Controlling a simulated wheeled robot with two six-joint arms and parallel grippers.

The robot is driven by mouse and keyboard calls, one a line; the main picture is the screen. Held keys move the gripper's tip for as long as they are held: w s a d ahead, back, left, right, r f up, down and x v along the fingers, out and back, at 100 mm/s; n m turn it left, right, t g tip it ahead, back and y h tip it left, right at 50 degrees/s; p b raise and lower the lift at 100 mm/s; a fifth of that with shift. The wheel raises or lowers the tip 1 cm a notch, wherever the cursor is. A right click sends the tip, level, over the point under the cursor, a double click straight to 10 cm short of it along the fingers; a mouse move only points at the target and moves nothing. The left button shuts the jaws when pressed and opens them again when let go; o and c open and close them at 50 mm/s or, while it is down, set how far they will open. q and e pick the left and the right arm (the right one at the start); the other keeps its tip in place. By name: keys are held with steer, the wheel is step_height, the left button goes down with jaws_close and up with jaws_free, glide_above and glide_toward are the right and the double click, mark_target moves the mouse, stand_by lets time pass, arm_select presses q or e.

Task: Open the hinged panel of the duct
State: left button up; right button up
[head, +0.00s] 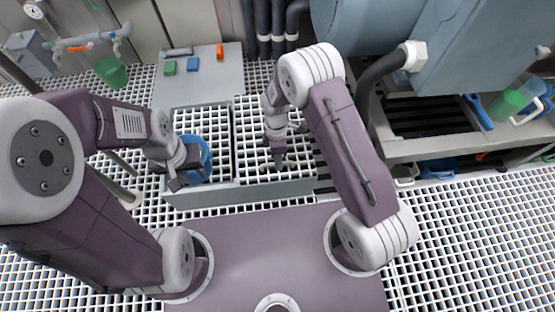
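A flat grey panel (228,84) lies behind a low grey open-topped box (250,191) with a divider and a grid floor. A grey bar-like handle (178,51) is at the panel's far edge. I cannot tell whether this panel and box are the duct and its hinged panel; no hinge shows clearly. My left gripper (176,184) points down over the box's left compartment, beside a round blue object (200,150) that the arm partly hides. My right gripper (278,162) points down over the right compartment, with nothing seen in it. Neither finger gap shows clearly.
Green, blue and orange blocks (220,50) sit on the panel. A large blue-grey tank (362,25) and dark pipes stand behind. A bench (440,148) with green and blue items is at the right. A green bucket (111,72) is at the left. Grating floor is open at lower right.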

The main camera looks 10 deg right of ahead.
jaws_close()
steer(key=shift+r, duration=0.15)
stand_by(1.2)
